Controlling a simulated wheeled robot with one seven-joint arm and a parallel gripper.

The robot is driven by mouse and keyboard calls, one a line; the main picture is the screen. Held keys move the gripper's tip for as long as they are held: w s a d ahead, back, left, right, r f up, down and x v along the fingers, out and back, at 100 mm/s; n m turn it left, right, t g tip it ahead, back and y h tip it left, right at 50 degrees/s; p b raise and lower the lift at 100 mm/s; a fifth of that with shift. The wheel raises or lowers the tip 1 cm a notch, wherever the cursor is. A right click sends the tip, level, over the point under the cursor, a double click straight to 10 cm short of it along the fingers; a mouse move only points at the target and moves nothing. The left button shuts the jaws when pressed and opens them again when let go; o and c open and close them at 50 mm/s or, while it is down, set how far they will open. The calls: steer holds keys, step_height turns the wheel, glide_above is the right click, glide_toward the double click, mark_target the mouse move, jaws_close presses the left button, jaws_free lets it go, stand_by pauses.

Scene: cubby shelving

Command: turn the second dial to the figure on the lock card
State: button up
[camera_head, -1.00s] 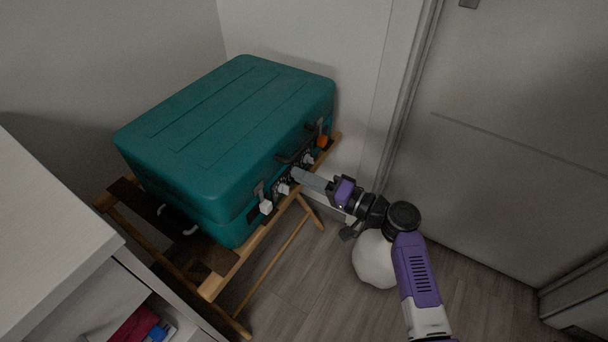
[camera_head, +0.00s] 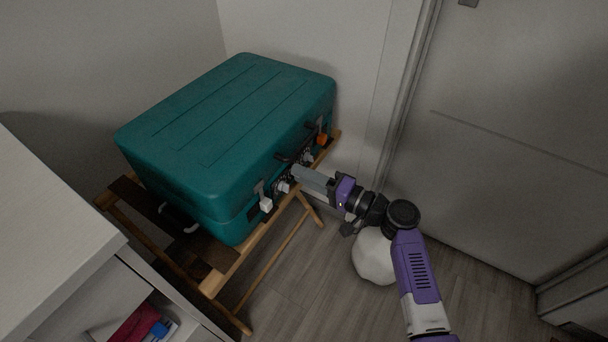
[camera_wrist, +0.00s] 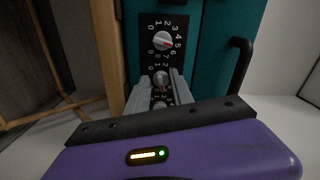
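A teal case (camera_head: 225,135) lies on a wooden stand. Its front carries a black dial panel (camera_wrist: 148,28) with a column of grey dials and white figures. The top dial (camera_wrist: 162,40) shows clearly in the wrist view, with a red mark on it. The second dial (camera_wrist: 161,79) sits between my gripper's fingertips (camera_wrist: 161,76); a third dial (camera_wrist: 160,104) shows lower between the fingers. My gripper also shows in the head view (camera_head: 297,174), reaching the case front from the right. The fingers are apart; contact with the dial cannot be made out. I see no readable lock card.
The wooden stand (camera_head: 228,272) holds the case. A dark handle (camera_wrist: 240,65) sticks out right of the panel. White latches (camera_head: 266,205) and an orange piece (camera_head: 322,139) are on the case front.

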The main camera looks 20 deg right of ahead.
steer(key=p+v, duration=0.1)
steer(key=v, duration=0.6)
steer(key=shift+s+d, duration=0.25)
steer(key=shift+s, duration=0.05)
stand_by(0.3)
